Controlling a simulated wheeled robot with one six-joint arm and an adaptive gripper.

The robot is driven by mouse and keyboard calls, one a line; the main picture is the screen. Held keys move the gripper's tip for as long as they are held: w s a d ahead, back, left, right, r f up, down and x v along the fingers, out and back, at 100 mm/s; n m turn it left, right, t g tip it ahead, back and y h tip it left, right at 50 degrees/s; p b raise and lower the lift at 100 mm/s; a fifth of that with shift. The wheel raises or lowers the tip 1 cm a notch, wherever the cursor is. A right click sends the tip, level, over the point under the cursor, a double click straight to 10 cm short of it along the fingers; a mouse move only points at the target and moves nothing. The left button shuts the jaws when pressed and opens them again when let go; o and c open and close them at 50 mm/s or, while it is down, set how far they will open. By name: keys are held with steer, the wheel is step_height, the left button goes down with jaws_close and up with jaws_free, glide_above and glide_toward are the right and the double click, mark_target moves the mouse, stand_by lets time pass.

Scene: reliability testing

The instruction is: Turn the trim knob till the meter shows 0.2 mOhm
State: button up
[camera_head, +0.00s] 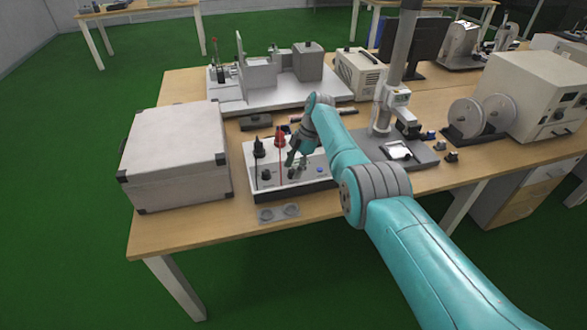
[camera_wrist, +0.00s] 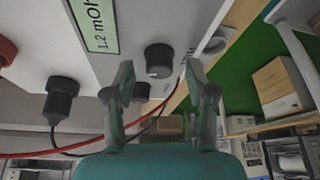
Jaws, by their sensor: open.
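The white meter box (camera_head: 318,184) sits near the table's front edge, with a black plug (camera_head: 258,149) and a red plug (camera_head: 280,141) standing on it. In the wrist view its green display (camera_wrist: 92,24) reads 1.2 mOhm, the last letter cut off. A black knob with a pale mark (camera_wrist: 159,58) shows beyond my fingertips, roughly in line with the gap between them. Another dark round part (camera_wrist: 140,91) is partly behind the left finger; I cannot tell which one is the trim knob. My gripper (camera_head: 296,160) is open and empty over the box, apart from the marked knob.
Red and black leads (camera_wrist: 75,147) run close to my fingers. A grey case (camera_head: 175,155) stands left of the meter and a test stand (camera_head: 405,155) right of it. A small grey two-ring holder (camera_head: 278,213) lies in front. A bench fixture (camera_head: 270,95) stands behind.

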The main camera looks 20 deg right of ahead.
steer(key=s+v, duration=0.1)
steer(key=v, duration=1)
steer(key=shift+w+r, duration=0.2)
steer(key=shift+w, duration=0.3)
steer(key=shift+d, duration=0.15)
